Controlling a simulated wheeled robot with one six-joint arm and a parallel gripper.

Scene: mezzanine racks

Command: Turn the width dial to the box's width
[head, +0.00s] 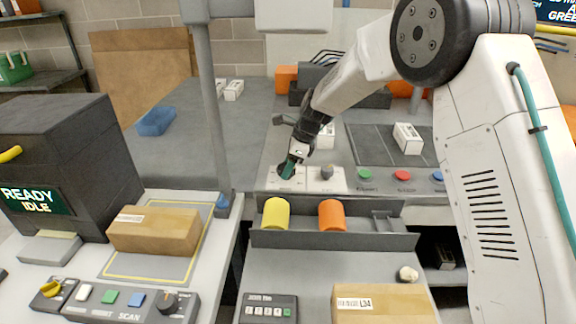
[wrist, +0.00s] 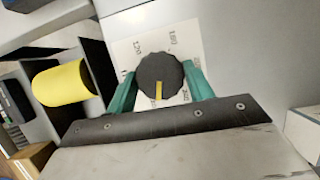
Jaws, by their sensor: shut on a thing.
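My gripper (head: 289,167) reaches down to the left end of the white control panel (head: 311,182). In the wrist view, its green fingers are shut on a dark, scalloped dial (wrist: 157,72), one on each side. The dial's yellow pointer mark faces the palm side of my gripper. In the head view my gripper mostly hides this dial. A cardboard box (head: 155,229) lies on the yellow-outlined mat; another labelled box (head: 384,303) lies at the front right.
A second dial (head: 327,172) stands just right of my gripper, with green (head: 365,175), red (head: 403,176) and blue (head: 438,177) buttons farther right. Yellow (head: 276,213) and orange (head: 331,214) rolls sit in the tray below. A grey post (head: 211,110) stands left.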

